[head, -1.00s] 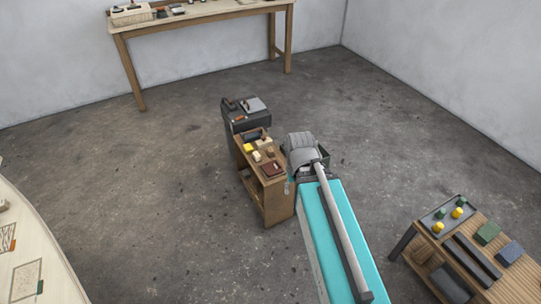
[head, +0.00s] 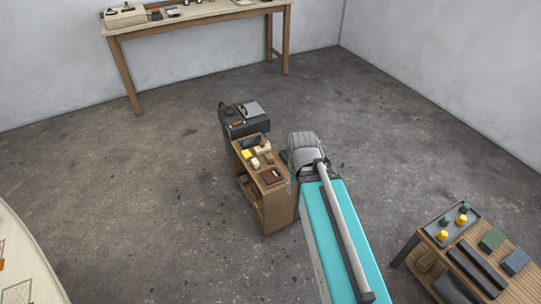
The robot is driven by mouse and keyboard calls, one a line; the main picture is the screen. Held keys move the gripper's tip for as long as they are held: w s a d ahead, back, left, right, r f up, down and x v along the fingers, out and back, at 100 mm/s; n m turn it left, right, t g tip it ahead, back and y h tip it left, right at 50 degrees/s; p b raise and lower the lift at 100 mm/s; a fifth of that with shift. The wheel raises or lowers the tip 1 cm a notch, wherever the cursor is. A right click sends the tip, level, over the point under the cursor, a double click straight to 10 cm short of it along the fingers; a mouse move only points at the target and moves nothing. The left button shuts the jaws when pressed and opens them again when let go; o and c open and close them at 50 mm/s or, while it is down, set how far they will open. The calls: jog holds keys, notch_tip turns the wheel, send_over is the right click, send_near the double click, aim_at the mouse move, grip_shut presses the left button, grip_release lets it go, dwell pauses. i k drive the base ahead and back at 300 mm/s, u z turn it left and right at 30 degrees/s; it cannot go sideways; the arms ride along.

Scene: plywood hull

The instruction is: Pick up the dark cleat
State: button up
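I cannot pick out the dark cleat for sure; the pieces in view are small. Dark pieces lie at the far end of the wooden stand's top (head: 262,165), beside yellow and cream blocks (head: 262,149). A dark reddish flat piece (head: 271,176) lies at its near end. Two long dark bars (head: 482,268) lie on the slatted table at the lower right. My gripper does not show in the head view.
A dark cabinet (head: 245,128) with small items stands behind the stand. A grey bag-like thing (head: 305,152) is right of it, beyond a long teal body (head: 338,235). A workbench (head: 200,22) stands at the back wall.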

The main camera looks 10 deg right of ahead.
aim_at(269, 158)
jog(key=z, duration=0.1)
jog(key=i, duration=0.9)
jog(key=u, duration=0.15)
